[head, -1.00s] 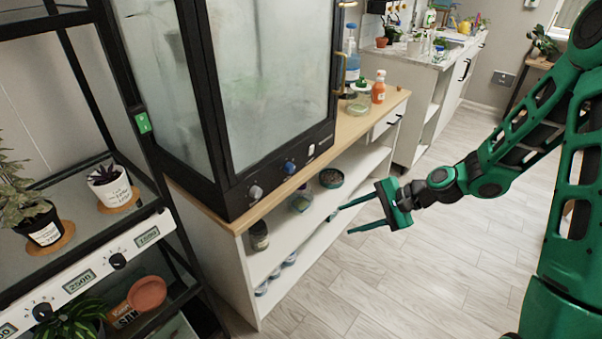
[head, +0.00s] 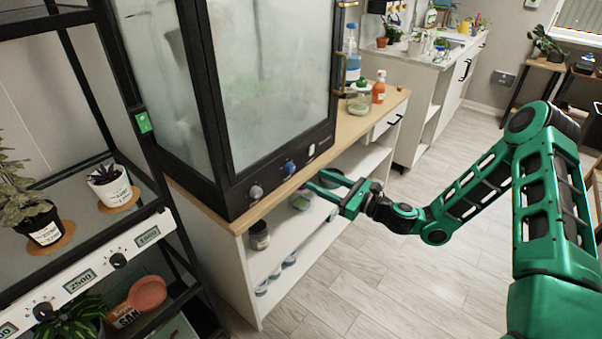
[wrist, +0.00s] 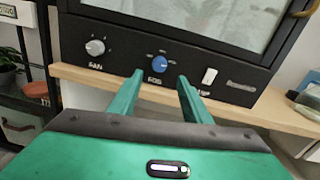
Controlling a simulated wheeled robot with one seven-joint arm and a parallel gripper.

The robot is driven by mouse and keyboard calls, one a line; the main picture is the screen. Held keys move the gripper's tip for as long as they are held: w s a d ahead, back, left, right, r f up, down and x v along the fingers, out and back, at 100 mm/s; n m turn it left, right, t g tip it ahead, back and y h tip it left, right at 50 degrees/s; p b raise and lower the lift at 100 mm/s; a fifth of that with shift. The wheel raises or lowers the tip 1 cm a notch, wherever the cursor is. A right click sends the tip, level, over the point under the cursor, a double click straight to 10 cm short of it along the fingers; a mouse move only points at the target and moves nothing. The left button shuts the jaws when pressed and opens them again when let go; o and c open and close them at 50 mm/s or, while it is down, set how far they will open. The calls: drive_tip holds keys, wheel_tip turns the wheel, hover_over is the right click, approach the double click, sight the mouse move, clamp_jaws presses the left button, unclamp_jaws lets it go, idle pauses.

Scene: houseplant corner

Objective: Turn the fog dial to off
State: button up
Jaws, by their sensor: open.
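The fog dial is a blue knob (wrist: 160,60) on the black lower panel of the glass cabinet, with a "FOG" label below it and small marks around it in the wrist view. It also shows in the head view (head: 290,167). I cannot clearly read which mark it points to. My gripper (head: 314,180) is open and empty, its green fingers pointing at the panel. In the wrist view the fingertips (wrist: 160,78) sit just below the dial, one on each side, apart from it.
A grey fan knob (wrist: 95,47) is left of the fog dial and a white switch (wrist: 209,76) is right of it. The wooden shelf top (head: 352,125) runs under the cabinet. An orange bottle (head: 379,87) and a jar stand at its right.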

sight(293, 169)
drive_tip(key=x, duration=0.8)
drive_tip(key=shift+w+a, duration=0.15)
drive_tip(key=shift+a, duration=0.15)
